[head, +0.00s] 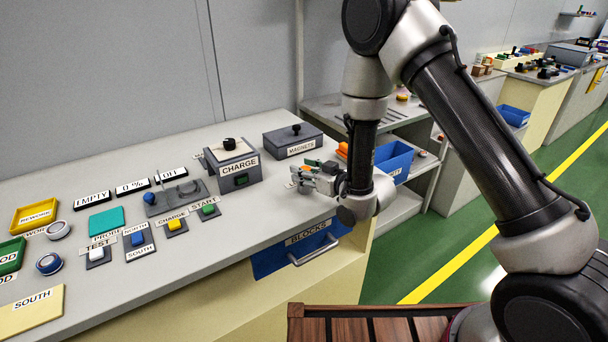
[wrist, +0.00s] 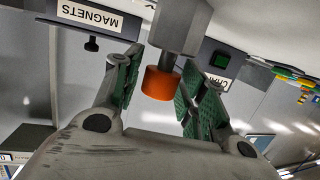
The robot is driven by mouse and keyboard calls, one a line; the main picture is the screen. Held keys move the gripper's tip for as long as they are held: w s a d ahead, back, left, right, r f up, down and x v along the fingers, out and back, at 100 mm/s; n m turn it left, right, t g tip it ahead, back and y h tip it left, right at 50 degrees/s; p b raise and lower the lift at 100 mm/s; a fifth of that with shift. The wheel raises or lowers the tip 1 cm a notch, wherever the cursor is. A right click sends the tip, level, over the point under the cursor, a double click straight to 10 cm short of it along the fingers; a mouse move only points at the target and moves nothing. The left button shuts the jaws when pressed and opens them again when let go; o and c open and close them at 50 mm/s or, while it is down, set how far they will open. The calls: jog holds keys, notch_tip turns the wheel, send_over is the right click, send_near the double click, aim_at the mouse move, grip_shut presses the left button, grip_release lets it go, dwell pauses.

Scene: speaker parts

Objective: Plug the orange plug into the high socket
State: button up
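The orange plug (wrist: 162,84) shows in the wrist view as a short orange cylinder with a grey stem leading to a grey block (wrist: 183,24). My gripper (wrist: 164,80) has its two green-padded fingers apart, one on each side of the plug. A gap shows between the plug and the left finger; whether the right pad touches it I cannot tell. In the head view my gripper (head: 312,176) is above the bench's right end, right of the charge box (head: 235,166). No socket marked high can be made out in either view.
The magnets box (head: 292,140) stands behind my gripper. A blue bin (head: 394,160) is to its right, partly behind my arm. The blocks drawer (head: 297,249) is in the bench front. Switches and labels fill the bench's left part.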

jog(key=c, duration=0.6)
notch_tip(320, 180, up, 10)
dwell(0.4)
jog(key=shift+r, duration=0.1)
notch_tip(320, 180, up, 5)
send_over(305, 168)
jog(key=shift+r, duration=0.15)
dwell(1.0)
jog(key=shift+s, duration=0.1)
